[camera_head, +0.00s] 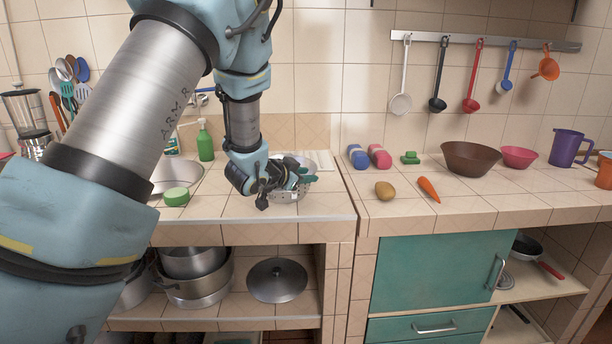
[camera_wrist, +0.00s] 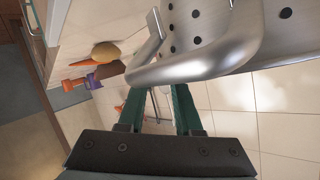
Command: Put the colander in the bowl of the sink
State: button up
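The metal colander (camera_head: 288,195) with round holes stands on the counter right of the sink, partly hidden by my gripper (camera_head: 304,174). In the wrist view the colander (camera_wrist: 205,30) fills the top right, and its looped handle (camera_wrist: 200,66) crosses in front of the fingertips. My gripper (camera_wrist: 158,100) has two green fingers with a clear gap between them. Its tips are hidden behind the handle, so I cannot tell whether they touch it. The sink (camera_head: 196,178) is left of the colander, its bowl partly hidden by my arm.
A green sponge (camera_head: 176,196) lies at the sink's front edge. A green soap bottle (camera_head: 205,143) stands behind. On the right counter are a potato (camera_head: 385,190), a carrot (camera_head: 429,189), a brown bowl (camera_head: 470,158) and a pink bowl (camera_head: 519,157). Counter in front of the colander is clear.

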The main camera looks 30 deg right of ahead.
jog(key=shift+a, duration=0.1)
jog(key=b+v, duration=0.2)
jog(key=v, duration=1)
jog(key=shift+b, duration=0.4)
